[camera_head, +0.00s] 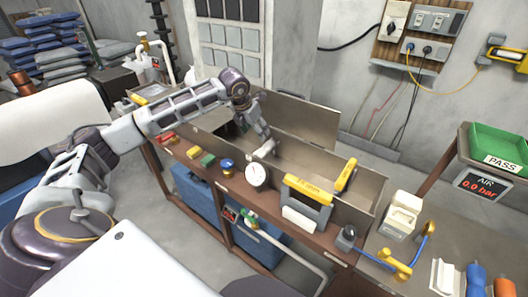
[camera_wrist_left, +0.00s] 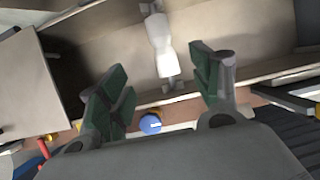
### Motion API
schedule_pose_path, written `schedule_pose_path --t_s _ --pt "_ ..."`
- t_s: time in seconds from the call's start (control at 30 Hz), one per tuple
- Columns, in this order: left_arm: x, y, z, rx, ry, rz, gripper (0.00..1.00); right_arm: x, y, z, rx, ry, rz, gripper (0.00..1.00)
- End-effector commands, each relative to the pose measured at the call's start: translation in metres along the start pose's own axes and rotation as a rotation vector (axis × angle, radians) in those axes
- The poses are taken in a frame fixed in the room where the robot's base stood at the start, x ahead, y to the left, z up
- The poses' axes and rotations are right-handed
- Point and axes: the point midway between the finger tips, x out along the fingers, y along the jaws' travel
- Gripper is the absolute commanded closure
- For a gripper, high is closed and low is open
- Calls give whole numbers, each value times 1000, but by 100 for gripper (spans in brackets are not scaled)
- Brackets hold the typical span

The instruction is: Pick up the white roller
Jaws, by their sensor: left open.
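The white roller (camera_wrist_left: 160,42) lies in the tan metal trough in the left wrist view. It is waisted, with dark fittings at its ends. In the head view a small pale part of it (camera_head: 264,149) shows below my left gripper (camera_head: 258,133), which hides the rest. My left gripper (camera_wrist_left: 158,75) is open, its two green-padded fingers spread wide. In the left wrist view the roller appears between and beyond the fingertips, with visible space on both sides. I cannot tell how far above it the fingertips are. My right gripper is not in view.
The trough (camera_head: 310,165) has raised walls and an upright lid (camera_head: 304,118) behind. A round white gauge (camera_head: 256,176), a blue knob (camera_head: 227,164) and a yellow-grey device (camera_head: 306,190) stand along its front. A green PASS tray (camera_head: 500,144) is at the right.

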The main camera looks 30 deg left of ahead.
Motion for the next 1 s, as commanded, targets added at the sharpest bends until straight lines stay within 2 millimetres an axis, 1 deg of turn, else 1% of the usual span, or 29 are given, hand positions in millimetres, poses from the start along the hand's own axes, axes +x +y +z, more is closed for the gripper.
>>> schedule_pose_path --t_s 0.17,0.27,0.7,0.83,1.0 --pt "9 0 0 0 2 -1 36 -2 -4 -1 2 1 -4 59" --pt "20 0 0 0 3 -1 36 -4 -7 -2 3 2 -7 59" --pt "75 -1 0 0 2 -2 36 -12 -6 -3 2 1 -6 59" --pt "84 0 0 0 1 0 36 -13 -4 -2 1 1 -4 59" --pt "86 0 0 1 0 0 36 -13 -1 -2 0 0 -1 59"
